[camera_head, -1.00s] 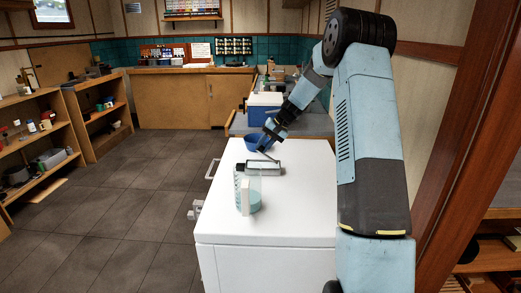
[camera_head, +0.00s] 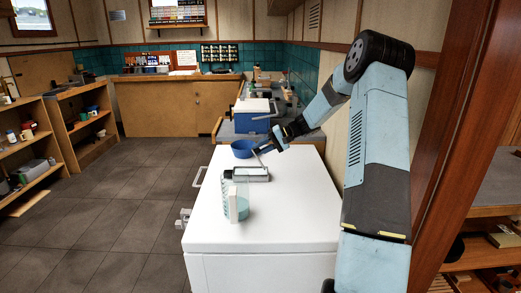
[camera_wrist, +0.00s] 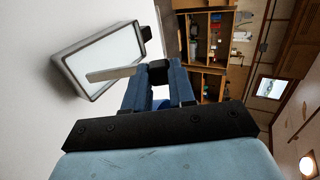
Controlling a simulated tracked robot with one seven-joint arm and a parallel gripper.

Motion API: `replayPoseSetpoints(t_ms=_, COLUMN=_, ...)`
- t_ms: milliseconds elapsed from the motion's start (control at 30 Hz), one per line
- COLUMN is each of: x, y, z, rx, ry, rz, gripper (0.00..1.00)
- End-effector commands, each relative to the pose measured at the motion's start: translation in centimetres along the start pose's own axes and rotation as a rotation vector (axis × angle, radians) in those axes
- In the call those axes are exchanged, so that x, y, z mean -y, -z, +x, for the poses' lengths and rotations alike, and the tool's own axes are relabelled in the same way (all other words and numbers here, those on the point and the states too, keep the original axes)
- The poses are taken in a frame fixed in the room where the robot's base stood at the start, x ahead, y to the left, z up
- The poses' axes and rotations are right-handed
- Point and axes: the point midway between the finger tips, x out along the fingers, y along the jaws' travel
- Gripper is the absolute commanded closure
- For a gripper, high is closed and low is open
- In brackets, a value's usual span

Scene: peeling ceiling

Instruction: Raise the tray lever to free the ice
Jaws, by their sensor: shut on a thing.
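The ice tray (camera_head: 242,179) is a grey metal-rimmed rectangle with a pale filling, lying on the white top (camera_head: 287,215). In the wrist view the tray (camera_wrist: 76,88) shows at upper left, tilted in the picture. Its lever (camera_wrist: 110,73) is a pale flat bar ending in a black grip between my fingertips. In the head view the lever slants up from the tray, with its outer end raised. My gripper (camera_wrist: 158,74) is shut on the lever's grip, above the tray's far side. In the head view my gripper (camera_head: 259,151) hides part of the grip.
A clear container with teal contents (camera_head: 238,207) stands just in front of the tray. A blue bowl (camera_head: 241,149) sits right behind it. A blue-and-white cooler (camera_head: 251,122) is on the farther counter. The white top's front and right are clear.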

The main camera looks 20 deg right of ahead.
Motion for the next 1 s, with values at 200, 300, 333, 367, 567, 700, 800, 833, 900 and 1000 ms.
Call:
replayPoseSetpoints(t_ms=200, x=-0.2, y=-0.1, z=0.0, rx=0.001, ry=0.000, rz=0.002, gripper=1.00)
replayPoseSetpoints(t_ms=300, x=-0.2, y=-0.1, z=0.0, rx=0.001, ry=0.000, rz=0.002, gripper=1.00)
replayPoseSetpoints(t_ms=333, x=-0.2, y=-0.1, z=0.0, rx=0.001, ry=0.000, rz=0.002, gripper=1.00)
replayPoseSetpoints(t_ms=367, x=-0.2, y=-0.1, z=0.0, rx=0.002, ry=-0.001, rz=0.002, gripper=0.73)
replayPoseSetpoints(t_ms=567, x=-0.1, y=0.0, z=0.0, rx=0.001, ry=0.000, rz=0.002, gripper=0.54)
replayPoseSetpoints(t_ms=700, x=-0.1, y=0.0, z=0.1, rx=0.001, ry=0.000, rz=0.001, gripper=0.49)
replayPoseSetpoints(t_ms=800, x=-0.1, y=0.0, z=0.1, rx=0.001, ry=0.000, rz=0.001, gripper=0.49)
replayPoseSetpoints(t_ms=833, x=-0.1, y=0.0, z=0.0, rx=0.001, ry=0.000, rz=0.001, gripper=0.49)
replayPoseSetpoints(t_ms=900, x=-0.1, y=0.0, z=-0.2, rx=0.000, ry=0.000, rz=0.001, gripper=0.49)
replayPoseSetpoints(t_ms=1000, x=-0.1, y=0.0, z=-1.0, rx=-0.001, ry=-0.001, rz=0.000, gripper=0.49)
